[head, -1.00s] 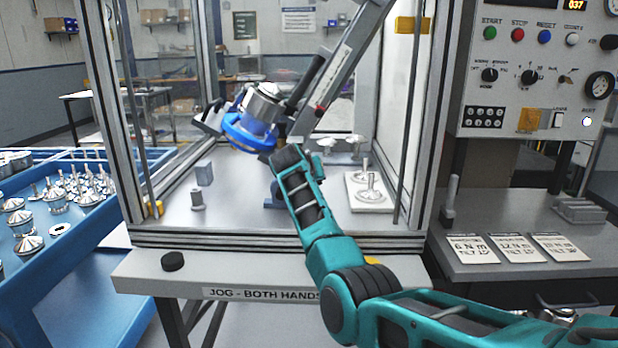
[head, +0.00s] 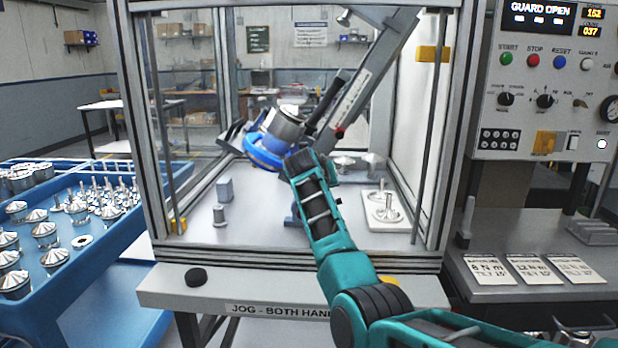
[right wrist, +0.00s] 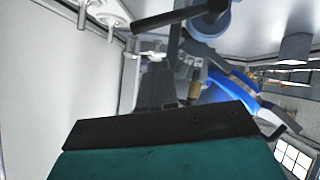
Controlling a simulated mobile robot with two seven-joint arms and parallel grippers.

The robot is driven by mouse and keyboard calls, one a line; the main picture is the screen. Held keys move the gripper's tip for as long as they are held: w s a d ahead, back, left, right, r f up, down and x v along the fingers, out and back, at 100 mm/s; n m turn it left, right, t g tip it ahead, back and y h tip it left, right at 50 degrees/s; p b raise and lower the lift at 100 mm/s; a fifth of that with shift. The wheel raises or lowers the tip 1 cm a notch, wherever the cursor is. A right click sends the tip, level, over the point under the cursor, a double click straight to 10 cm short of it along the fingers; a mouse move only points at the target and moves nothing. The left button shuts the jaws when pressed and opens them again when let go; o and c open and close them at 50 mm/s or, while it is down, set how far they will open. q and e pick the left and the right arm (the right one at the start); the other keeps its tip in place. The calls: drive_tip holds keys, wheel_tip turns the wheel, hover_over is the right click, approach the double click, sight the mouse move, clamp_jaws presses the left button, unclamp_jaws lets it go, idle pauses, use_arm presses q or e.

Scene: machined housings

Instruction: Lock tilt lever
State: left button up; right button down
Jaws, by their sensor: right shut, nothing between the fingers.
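A tilted blue-and-silver housing (head: 268,148) sits on the fixture inside the open-fronted guard cell. A black handle (head: 330,98), which looks like the tilt lever, sticks up beside it next to the slanted grey column (head: 368,88). In the right wrist view a black rod (right wrist: 172,20) crosses the top, beyond the fingers. My right gripper (head: 298,160) reaches into the cell just below and right of the housing, with its fingertips mostly hidden. In the right wrist view my right gripper (right wrist: 160,84) is shut and empty; I cannot tell whether it touches the fixture. My left gripper is out of view.
A white plate with metal parts (head: 388,212) is at the cell's right. A blue parts tray (head: 118,232) is left outside. The control panel (head: 545,90) reads GUARD OPEN. Cell frame posts flank the opening.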

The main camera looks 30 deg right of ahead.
drive_tip(key=v, duration=0.8)
drive_tip(key=shift+s, duration=0.15)
drive_tip(key=s+a+f+n+t+y, duration=0.1)
drive_tip(key=s+a+f, duration=0.1)
drive_tip(key=f, duration=0.6)
drive_tip(key=s+a+f+n+y, duration=0.1)
drive_tip(key=s+f+n, duration=0.1)
drive_tip(key=s+f, duration=0.3)
drive_tip(key=s+a+f+n+t+y, duration=0.1)
drive_tip(key=s+a+f+n+y, duration=0.1)
drive_tip(key=f, duration=1.1)
drive_tip(key=shift+s+a+f+t, duration=0.1)
drive_tip(key=shift+s+a+t, duration=0.1)
drive_tip(key=shift+s, duration=0.25)
drive_tip(key=shift+s+a+f+t, duration=0.1)
drive_tip(key=shift+s+a, duration=0.05)
drive_tip(key=shift+s, duration=0.3)
drive_tip(key=s+a+f+n+y, duration=0.1)
drive_tip(key=s+a+f+y, duration=0.2)
drive_tip(key=s, duration=0.8)
drive_tip(key=s+a+f+n+y, duration=0.1)
drive_tip(key=s+a+f+y, duration=0.2)
drive_tip(key=s+a+f, duration=0.4)
drive_tip(key=s, duration=0.5)
drive_tip(key=shift+s+a, duration=0.25)
drive_tip(key=shift+s, duration=0.05)
